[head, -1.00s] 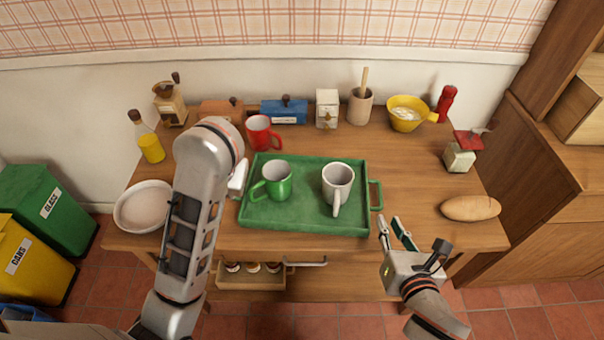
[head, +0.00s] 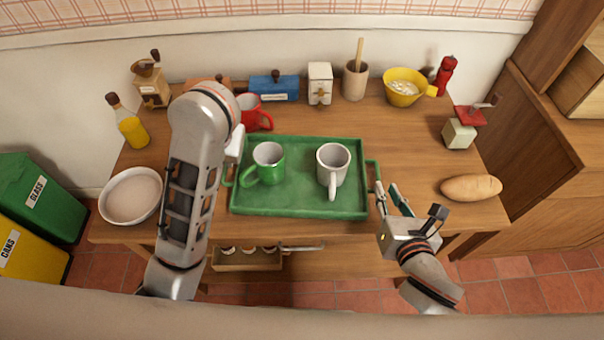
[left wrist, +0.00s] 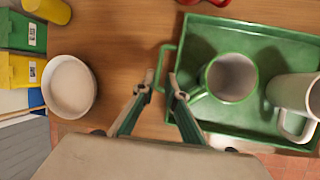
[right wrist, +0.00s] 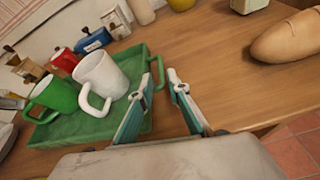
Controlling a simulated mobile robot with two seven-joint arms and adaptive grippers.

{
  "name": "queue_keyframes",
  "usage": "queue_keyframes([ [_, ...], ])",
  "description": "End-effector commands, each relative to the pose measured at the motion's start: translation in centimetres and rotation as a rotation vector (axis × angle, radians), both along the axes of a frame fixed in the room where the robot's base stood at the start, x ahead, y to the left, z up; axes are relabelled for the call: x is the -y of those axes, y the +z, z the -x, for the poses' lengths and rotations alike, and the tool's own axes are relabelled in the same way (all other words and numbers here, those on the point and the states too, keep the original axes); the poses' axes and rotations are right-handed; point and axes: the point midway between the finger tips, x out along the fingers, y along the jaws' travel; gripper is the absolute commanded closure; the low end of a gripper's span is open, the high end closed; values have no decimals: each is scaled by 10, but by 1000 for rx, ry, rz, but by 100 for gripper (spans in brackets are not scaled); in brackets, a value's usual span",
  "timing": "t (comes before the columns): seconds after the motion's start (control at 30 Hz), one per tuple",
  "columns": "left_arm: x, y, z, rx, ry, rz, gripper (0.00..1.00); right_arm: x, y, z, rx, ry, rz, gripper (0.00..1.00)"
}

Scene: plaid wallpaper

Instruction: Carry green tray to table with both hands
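The green tray (head: 300,207) lies flat on the wooden table, with a handle at each end. A green mug (head: 268,162) and a white mug (head: 333,165) stand upright on it. My right gripper (head: 387,190) is open beside the right handle (head: 374,178). In the right wrist view, its spread fingers (right wrist: 161,76) reach toward that handle. My left gripper is mostly hidden behind my left arm in the head view. In the left wrist view, its open fingers (left wrist: 162,82) point at the left handle (left wrist: 163,62), which shows between and beyond the fingertips. Neither gripper visibly grips the tray.
A red mug (head: 252,112) stands just behind the tray's back-left corner. A white bowl (head: 130,196) is at the table's left, and bread (head: 471,187) at the right. Jars, boxes and a yellow bowl (head: 404,88) line the back. Bins (head: 35,200) stand left of the table.

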Motion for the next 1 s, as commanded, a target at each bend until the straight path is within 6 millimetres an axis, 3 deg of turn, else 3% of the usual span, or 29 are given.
queue_keyframes([
  [0.47, -2, -11, -10, 14, -9, -4, 88, -1, -6, -15, 1, -1, 0, 83],
  [1.0, -11, -54, -22, -5, 0, 0, 88, -5, -22, -56, 0, -1, 0, 83],
])
